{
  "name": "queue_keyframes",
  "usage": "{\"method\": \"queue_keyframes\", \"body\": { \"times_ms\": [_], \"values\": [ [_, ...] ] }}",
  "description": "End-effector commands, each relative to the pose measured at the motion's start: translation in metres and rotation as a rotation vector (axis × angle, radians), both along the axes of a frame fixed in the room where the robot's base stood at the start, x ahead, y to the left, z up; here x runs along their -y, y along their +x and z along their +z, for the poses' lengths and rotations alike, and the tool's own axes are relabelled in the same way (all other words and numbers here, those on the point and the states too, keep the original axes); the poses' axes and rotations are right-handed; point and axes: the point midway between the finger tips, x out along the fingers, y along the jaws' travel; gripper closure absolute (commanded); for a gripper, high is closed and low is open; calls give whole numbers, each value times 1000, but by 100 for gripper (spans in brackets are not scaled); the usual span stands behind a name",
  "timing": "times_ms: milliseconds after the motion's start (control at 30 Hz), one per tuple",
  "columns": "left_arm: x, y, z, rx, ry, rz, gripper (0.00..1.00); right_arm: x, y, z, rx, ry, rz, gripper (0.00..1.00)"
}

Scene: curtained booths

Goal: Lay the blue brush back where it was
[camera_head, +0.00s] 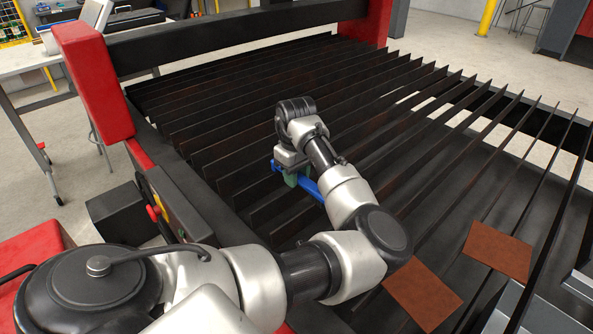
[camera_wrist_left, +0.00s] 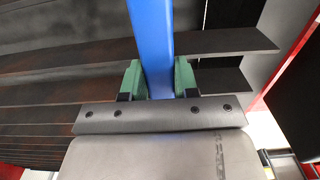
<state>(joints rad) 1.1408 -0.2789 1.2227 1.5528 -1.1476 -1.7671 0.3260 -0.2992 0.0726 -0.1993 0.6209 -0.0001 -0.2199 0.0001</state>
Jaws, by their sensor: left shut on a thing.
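The blue brush (camera_head: 311,187) shows in the head view as a short blue strip beside my left gripper (camera_head: 290,179), over the dark slatted bed (camera_head: 215,126). My left arm covers part of it. In the left wrist view the blue brush (camera_wrist_left: 153,42) runs from the top edge down between the green fingers of my left gripper (camera_wrist_left: 158,80), which is shut on it. Its bristles cannot be made out. Dark slats lie behind it; whether the brush touches them cannot be told. My right gripper is not in view.
Thin upright slats with open gaps fill the bed. Two rusty brown plates (camera_head: 499,251) (camera_head: 422,295) lie at the lower right. A red and black frame (camera_head: 95,80) borders the left side, with a control panel (camera_head: 172,212). A white table (camera_head: 28,60) stands beyond it.

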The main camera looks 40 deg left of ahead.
Motion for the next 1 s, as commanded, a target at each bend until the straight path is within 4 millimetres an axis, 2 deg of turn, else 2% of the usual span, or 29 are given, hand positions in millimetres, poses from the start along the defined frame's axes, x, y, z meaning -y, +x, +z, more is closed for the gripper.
{"method": "queue_keyframes", "body": {
  "times_ms": [167,200,367,400,733,867,1000],
  "values": [
    [0,0,0,0,0,0,99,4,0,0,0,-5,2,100],
    [0,0,0,0,0,0,68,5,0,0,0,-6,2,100],
    [0,0,0,0,1,0,43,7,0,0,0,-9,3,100],
    [0,0,0,0,1,0,41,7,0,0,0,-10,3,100],
    [0,0,5,0,2,0,41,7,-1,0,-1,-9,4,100],
    [-1,0,24,2,3,1,41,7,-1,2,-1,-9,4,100],
    [-1,1,54,2,2,0,41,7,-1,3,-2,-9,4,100]
  ]
}}
